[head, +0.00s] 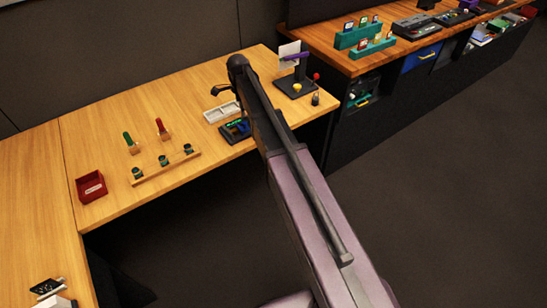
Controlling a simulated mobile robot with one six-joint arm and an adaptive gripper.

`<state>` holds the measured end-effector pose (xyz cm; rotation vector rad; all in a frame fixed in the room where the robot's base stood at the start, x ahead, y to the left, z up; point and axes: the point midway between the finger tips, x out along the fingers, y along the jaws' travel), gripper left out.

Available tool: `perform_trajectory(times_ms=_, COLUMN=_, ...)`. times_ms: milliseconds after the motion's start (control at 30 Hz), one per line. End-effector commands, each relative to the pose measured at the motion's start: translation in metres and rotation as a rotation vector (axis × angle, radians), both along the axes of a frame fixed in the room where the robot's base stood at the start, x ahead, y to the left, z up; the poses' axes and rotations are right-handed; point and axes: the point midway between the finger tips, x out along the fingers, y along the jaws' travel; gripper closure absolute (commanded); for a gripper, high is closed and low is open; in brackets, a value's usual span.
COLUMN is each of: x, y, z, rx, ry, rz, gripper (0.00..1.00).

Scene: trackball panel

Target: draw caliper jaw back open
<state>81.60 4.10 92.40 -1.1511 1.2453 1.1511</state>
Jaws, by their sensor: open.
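My arm reaches from the bottom right across the wooden desk. My gripper (223,91) shows small and dark at its far end, above the desk, open, with nothing seen between its fingers. I cannot pick out the caliper or its jaw with certainty. A black stand with a purple piece (297,58) and a white sheet is at the desk's back right, to the right of my gripper. A dark blue tray (236,131) with small green and blue parts lies below my gripper, partly hidden by my arm. A small black and white item (47,286) lies at the bottom left.
A pale compartment tray (221,112) is beside the blue tray. A red bin (91,187), a wooden rail with dark green cups (163,165), and green-handled (131,142) and red-handled (161,128) items stand leftward. A second bench (385,58) is at upper right. The desk's back left is clear.

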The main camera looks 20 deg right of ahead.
Motion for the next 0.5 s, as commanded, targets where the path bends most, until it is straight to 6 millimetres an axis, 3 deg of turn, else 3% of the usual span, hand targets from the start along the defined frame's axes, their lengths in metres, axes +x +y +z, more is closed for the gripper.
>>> perform_trajectory(times_ms=500, x=0.0, y=0.0, z=0.049, rx=0.0, ry=0.0, rz=0.0, gripper=0.55)
